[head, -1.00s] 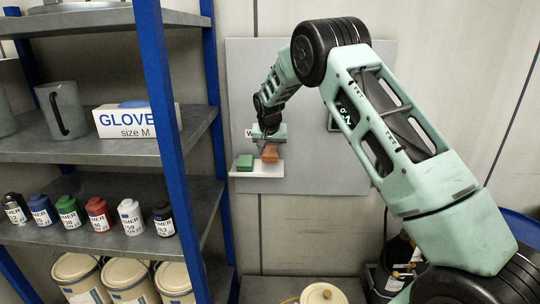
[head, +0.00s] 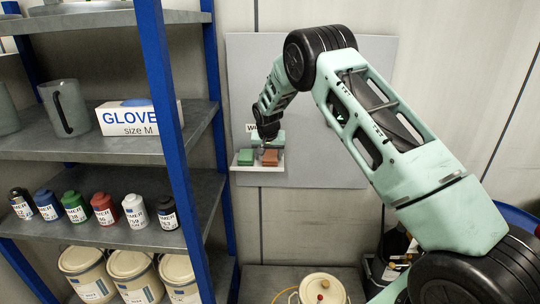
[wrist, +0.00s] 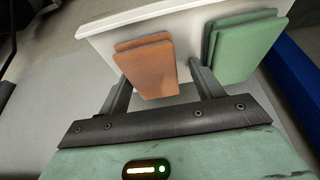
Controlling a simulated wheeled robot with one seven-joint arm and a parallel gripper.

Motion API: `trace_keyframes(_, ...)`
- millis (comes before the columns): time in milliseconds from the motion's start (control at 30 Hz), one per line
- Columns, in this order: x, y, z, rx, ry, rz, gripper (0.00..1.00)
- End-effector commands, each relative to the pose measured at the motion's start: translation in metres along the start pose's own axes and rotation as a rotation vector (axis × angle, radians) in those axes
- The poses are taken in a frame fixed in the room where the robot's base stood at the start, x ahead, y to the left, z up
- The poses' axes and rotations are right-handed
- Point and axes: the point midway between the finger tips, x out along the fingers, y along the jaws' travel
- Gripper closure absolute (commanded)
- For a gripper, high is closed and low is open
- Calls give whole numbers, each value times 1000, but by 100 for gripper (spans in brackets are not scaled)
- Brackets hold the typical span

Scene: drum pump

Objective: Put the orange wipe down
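The orange wipe (head: 270,158) rests on a small white wall shelf (head: 258,169), to the right of the green wipe (head: 246,157). In the wrist view the orange wipe (wrist: 147,66) lies between the fingers, with a gap visible on the right side. The green wipe (wrist: 243,48) is outside the right finger. My gripper (wrist: 160,82) is open, its fingers apart on either side of the orange wipe. In the head view my gripper (head: 267,145) is just above the orange wipe and hides part of the shelf sign.
The white shelf hangs on a grey wall panel (head: 330,120). A blue-posted rack (head: 170,130) stands left, with a glove box (head: 128,120), a mug (head: 66,108) and several small cans. A lidded container (head: 322,289) stands below. A blue drum rim (head: 518,220) shows at right.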

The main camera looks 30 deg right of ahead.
Motion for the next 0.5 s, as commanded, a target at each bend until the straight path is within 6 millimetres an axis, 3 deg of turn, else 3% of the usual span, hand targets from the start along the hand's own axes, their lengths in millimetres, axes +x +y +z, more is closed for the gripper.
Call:
trace_keyframes(33,4,7,2,3,-9,13,29)
trace_keyframes(500,7,12,4,5,-16,21,29)
